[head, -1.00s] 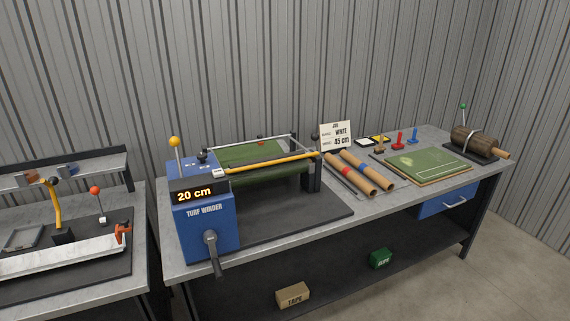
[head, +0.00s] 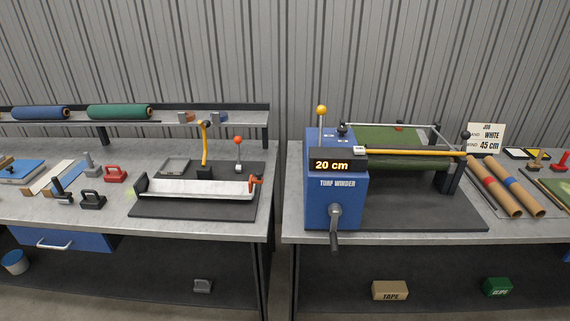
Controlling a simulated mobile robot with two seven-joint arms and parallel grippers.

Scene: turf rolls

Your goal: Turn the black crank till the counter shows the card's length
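The blue turf winder (head: 334,205) stands at the left end of the right-hand bench. Its counter (head: 331,165) reads 20 cm. The black crank (head: 334,226) is on its front face, with the handle hanging down. The white job card (head: 485,139) stands at the back of the bench and reads WHITE and 45 cm. A green turf roll (head: 390,138) sits in the winder's frame behind the blue housing. Neither of my grippers is in view, and nothing touches the crank.
The left bench holds a white trough (head: 197,189) with an orange clamp, a red-knobbed lever (head: 238,142) and several hand stamps. Cardboard tubes (head: 494,190) lie right of the winder. A gap separates the benches. A tape box (head: 390,290) is on the lower shelf.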

